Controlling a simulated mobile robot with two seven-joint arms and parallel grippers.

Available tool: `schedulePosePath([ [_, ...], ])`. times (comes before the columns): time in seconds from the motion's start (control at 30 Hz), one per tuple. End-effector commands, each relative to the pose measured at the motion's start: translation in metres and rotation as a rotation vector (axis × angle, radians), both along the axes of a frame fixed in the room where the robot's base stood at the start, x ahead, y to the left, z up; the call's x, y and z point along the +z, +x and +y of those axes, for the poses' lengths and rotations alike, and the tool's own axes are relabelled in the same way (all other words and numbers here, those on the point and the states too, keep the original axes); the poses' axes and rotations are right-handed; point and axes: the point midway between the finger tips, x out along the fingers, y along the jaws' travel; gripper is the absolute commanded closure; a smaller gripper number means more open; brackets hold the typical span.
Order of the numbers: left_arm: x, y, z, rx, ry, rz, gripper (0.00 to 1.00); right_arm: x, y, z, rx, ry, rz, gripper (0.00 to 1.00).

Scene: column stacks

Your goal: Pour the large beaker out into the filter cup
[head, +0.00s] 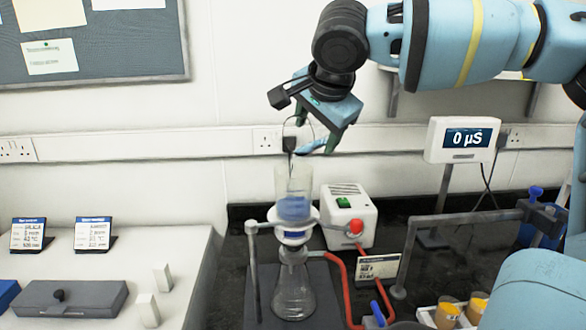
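The filter cup (307,184) is a clear upright cylinder with blue liquid in its lower part. It sits on a white collar above a clear conical flask (294,292). My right gripper (315,137) is above the cup and slightly to its right, pointing down. A blue patch of liquid shows between its green fingers, in what looks like the clear, tilted large beaker (312,147). The beaker's outline is very faint against the wall, and its rim is hard to make out. My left gripper is not in view.
A white pump box (349,214) with a green switch stands right of the cup, near a red hose (343,280). A metal bar frame (408,250) and orange-filled cups (447,313) are at right. A meter (462,140) reads 0 µS. Two small signs stand on the left bench.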

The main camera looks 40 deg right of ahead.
Motion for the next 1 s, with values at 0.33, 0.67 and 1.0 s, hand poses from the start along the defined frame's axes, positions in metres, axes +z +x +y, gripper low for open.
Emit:
schedulePosePath([
  [0.33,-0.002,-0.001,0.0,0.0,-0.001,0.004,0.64,0.002,0.0,0.002,0.001,-0.044,-0.004,0.65],
  [0.67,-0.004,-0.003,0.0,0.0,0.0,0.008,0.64,0.004,0.0,0.003,0.001,-0.084,-0.008,0.65],
  [1.0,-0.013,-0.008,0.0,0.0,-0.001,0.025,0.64,0.006,0.001,0.006,0.003,-0.181,-0.012,0.65],
])
